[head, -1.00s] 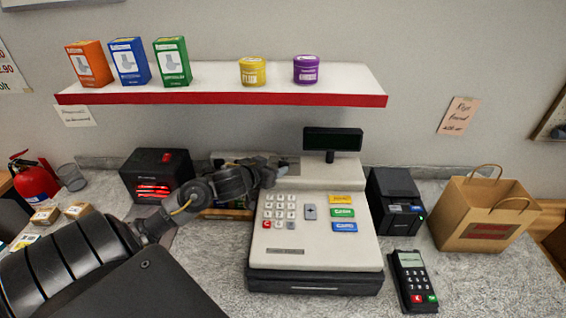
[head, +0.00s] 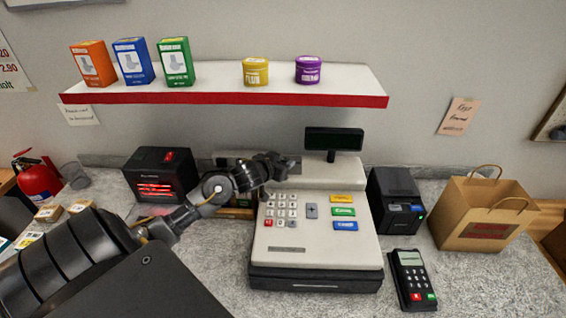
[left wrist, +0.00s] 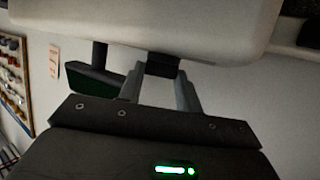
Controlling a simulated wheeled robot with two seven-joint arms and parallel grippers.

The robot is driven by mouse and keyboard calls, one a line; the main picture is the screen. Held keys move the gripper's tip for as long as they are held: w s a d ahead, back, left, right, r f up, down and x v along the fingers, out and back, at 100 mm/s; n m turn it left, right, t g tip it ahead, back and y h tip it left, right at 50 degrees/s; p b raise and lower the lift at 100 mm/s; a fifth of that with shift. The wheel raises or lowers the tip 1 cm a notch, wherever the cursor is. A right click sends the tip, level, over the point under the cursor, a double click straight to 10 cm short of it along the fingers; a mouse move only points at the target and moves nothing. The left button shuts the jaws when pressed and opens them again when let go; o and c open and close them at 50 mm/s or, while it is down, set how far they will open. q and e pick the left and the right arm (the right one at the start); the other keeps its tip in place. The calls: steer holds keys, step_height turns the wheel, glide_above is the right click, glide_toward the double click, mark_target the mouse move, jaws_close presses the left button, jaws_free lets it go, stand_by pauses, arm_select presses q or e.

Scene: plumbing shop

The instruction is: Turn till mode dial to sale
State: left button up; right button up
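The till (head: 320,255) is a pale cash register with a keypad and coloured keys, in the middle of the counter. Its dark display (head: 334,139) stands at the back and also shows in the left wrist view (left wrist: 92,80). My left gripper (head: 289,165) is at the till's upper left part, below the shelf. In the left wrist view, its two fingers (left wrist: 161,75) are apart, with a small dark block (left wrist: 163,66), possibly the mode dial, between their tips. I cannot tell whether they touch it. The dial's markings are not visible. My right gripper is out of view.
A shelf (head: 220,97) with boxes and tins hangs above the till. A black device with red light (head: 160,175) stands left, a printer (head: 396,200), card terminal (head: 412,280) and paper bag (head: 485,212) right. A fire extinguisher (head: 37,180) is far left.

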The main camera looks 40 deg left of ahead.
arm_select(q)
steer(key=c, duration=0.3)
steer(key=shift+a, duration=0.1)
steer(key=m+h, duration=0.4)
steer(key=shift+a, duration=0.35)
steer(key=m+h, duration=0.1)
steer(key=h, duration=0.1)
steer(key=shift+w+a+m+g+h+b, duration=0.1)
steer(key=shift+m+g+h+b, duration=0.2)
steer(key=shift+m+g+b, duration=0.1)
steer(key=shift+f+m+g+h+b, duration=0.1)
steer(key=shift+m+g+h+b, duration=0.2)
steer(key=shift+m+h+b, duration=0.1)
steer(key=m+g+h+b, duration=0.1)
steer(key=m+b, duration=0.1)
steer(key=m+g+h+b, duration=0.1)
steer(key=h+b, duration=0.1)
steer(key=shift+w+a+m+h+b, duration=0.2)
steer(key=shift+m+h+b, duration=0.1)
steer(key=shift+m, duration=0.1)
steer(key=shift+m+g+h+b, duration=0.7)
steer(key=shift+m+g+b, duration=0.1)
steer(key=shift+b, duration=0.35)
